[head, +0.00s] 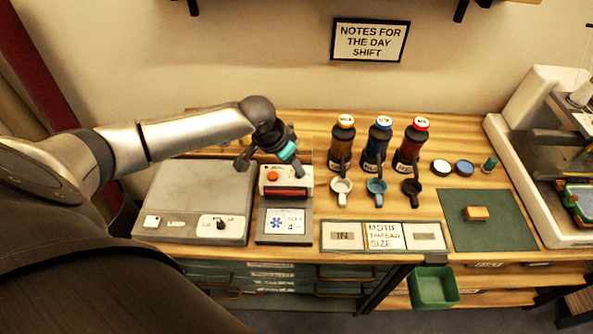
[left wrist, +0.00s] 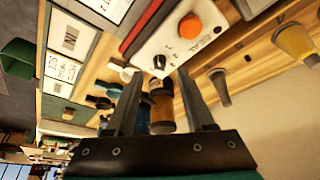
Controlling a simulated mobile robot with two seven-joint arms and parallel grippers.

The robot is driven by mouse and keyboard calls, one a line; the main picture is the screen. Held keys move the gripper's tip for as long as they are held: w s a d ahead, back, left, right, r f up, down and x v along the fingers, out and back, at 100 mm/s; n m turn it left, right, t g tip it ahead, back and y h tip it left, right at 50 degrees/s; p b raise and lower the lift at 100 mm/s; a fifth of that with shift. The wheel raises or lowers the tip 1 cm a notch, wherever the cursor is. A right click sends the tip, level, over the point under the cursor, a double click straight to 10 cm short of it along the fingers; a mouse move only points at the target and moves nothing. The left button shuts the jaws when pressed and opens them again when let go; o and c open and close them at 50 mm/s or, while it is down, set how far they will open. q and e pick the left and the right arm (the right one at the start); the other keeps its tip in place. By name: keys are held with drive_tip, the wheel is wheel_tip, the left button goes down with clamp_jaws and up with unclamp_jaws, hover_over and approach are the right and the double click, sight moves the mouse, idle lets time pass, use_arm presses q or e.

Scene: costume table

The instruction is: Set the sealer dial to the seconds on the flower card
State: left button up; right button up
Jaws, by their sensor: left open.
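The sealer (head: 286,181) is a white box with an orange button and a dark red front strip, at the middle left of the table. Its small black dial (left wrist: 159,62) shows in the left wrist view, lying in the picture between my fingertips; contact is not visible. The flower card (head: 284,222), with a blue flower and a small "4" under blurred text, lies in front of the sealer. My left gripper (head: 296,167) is open and empty, over the right part of the sealer, which hides the dial in the head view. My right gripper is out of view.
A grey lamp box (head: 198,197) with its own knob stands left of the sealer. Three bottles (head: 376,143) and three small cups (head: 376,190) stand to the right. A green mat (head: 490,230) holds a yellow block. A sewing machine stands at far right.

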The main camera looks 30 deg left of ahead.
sight(296, 175)
use_arm(q)
drive_tip(key=shift+b+x, duration=0.3)
drive_tip(key=shift+x, duration=1.6)
clamp_jaws()
